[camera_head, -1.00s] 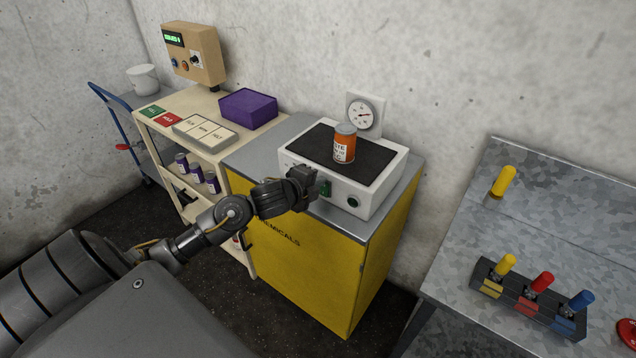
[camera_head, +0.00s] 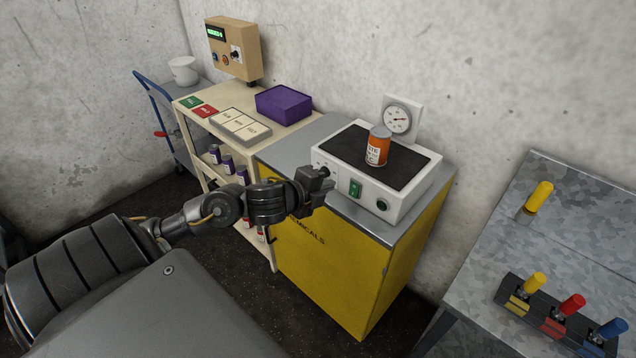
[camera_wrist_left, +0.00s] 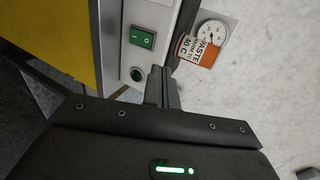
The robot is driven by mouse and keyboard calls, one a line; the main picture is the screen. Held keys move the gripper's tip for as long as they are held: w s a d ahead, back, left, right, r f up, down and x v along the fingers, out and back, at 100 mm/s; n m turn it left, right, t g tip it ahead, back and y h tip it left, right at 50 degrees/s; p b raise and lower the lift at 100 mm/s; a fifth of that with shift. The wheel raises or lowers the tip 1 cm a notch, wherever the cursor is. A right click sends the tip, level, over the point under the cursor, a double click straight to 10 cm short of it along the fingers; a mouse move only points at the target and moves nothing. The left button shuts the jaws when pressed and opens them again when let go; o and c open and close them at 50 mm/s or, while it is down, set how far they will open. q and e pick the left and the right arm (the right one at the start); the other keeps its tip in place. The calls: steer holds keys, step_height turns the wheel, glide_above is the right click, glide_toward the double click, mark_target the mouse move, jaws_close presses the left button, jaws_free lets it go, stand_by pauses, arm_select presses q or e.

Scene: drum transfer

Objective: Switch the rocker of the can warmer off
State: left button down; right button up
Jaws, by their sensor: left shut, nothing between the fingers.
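The can warmer (camera_head: 408,203) is a white box with a dark top plate, standing on the yellow cabinet. Its green rocker (camera_head: 355,188) is on the front face, left of a round dark knob (camera_head: 382,205). The rocker also shows in the left wrist view (camera_wrist_left: 142,37), with its markings visible; I cannot tell which side is pressed in. An orange can (camera_head: 377,150) stands upright on the plate. My left gripper (camera_head: 325,173) is shut and empty, in front of the warmer, left of the rocker and apart from it. My right gripper is not in view.
The yellow cabinet (camera_head: 335,268) has a grey top. A gauge (camera_head: 398,119) is on the wall behind the warmer. A shelf unit with a purple box (camera_head: 284,103) stands to the left. A metal table (camera_head: 490,265) with coloured handles stands at the right.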

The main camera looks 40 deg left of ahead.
arm_select(q)
steer(key=shift+s+r, duration=1)
steer(key=shift+s, duration=0.2)
steer(key=shift+w, duration=0.1)
